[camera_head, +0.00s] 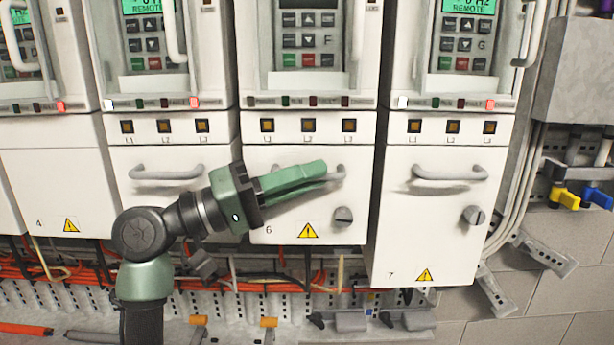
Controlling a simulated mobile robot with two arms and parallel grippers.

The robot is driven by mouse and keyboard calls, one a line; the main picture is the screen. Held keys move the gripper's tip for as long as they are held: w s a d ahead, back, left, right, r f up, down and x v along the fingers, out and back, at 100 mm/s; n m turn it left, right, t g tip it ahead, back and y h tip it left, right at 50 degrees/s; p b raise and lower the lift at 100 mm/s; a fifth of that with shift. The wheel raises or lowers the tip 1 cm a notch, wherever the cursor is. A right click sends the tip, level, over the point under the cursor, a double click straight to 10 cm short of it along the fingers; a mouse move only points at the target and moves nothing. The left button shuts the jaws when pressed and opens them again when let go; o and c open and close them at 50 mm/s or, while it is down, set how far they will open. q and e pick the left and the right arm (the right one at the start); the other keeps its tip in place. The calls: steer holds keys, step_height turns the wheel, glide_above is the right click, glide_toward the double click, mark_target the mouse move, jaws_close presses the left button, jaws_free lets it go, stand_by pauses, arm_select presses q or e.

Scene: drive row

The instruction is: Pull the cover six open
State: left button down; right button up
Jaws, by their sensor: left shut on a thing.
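Cover six (300,215) is a white panel in the middle of the row, marked with a small 6 and a yellow warning triangle. It looks flush with the drive front above it. A grey knob (343,217) sits at its lower right. My left gripper (328,172) reaches in from the lower left. Its green fingers are shut on the cover's grey bar handle (342,169), of which only the right end shows. The fingers and wrist hide the rest of the handle and part of the cover's left side. My right gripper is not in view.
Cover seven (430,235), with its own handle (450,174) and knob (473,215), hangs lower at the right. Another handled cover (150,195) is at the left. Orange cables (85,270) run below. A grey box (575,70) is at the far right.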

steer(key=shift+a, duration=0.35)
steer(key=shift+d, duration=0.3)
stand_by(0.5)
arm_select(q)
steer(key=shift+f, duration=0.1)
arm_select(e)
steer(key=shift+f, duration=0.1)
